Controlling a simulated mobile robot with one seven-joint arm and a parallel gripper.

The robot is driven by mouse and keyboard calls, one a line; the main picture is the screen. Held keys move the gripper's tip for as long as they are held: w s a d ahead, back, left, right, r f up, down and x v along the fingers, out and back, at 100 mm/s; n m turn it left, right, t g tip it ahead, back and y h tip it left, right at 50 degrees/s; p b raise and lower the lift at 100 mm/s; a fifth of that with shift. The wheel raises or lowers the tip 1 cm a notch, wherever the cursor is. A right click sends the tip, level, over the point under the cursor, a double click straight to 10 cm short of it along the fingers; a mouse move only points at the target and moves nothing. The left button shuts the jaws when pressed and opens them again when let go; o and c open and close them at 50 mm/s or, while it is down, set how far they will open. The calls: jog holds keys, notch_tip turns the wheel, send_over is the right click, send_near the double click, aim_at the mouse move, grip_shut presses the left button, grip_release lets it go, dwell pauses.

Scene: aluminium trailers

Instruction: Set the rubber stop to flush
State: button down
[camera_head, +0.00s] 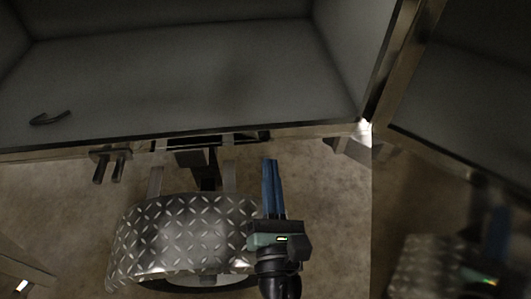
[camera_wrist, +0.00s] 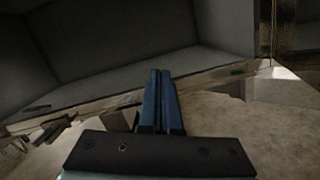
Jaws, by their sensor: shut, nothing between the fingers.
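My gripper (camera_head: 270,163) has two blue fingers closed together with nothing between them. It points toward the trailer's lower front edge, in front of the open trailer box. In the wrist view the closed fingertips (camera_wrist: 160,74) overlap the trailer floor and its metal edge. A bracket with two dark pegs (camera_head: 110,166) hangs under that edge, left of my gripper. A dark block (camera_head: 190,158) sits under the edge nearer to my gripper. I cannot tell which part, if any, is the rubber stop.
A tread-plate fender (camera_head: 180,232) curves over a wheel just left of my gripper. The trailer bed (camera_head: 200,80) is bare except for a dark curved handle (camera_head: 50,118). A reflective open door panel (camera_head: 455,150) stands at right. Concrete floor (camera_head: 335,215) is clear between.

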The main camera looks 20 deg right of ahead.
aim_at(265, 139)
notch_tip(265, 139, down, 8)
jog(key=s+r+n+g+y, duration=0.1)
jog(key=s+n, duration=0.2)
jog(key=n, duration=0.2)
jog(key=p+x, duration=0.1)
jog(key=x, duration=0.8)
jog(key=p+x, duration=0.1)
jog(key=x, duration=0.4)
jog(key=shift+a+f+p, duration=0.1)
jog(key=shift+f+p, duration=0.2)
jog(key=shift+f, duration=0.1)
jog(key=shift+w, duration=0.1)
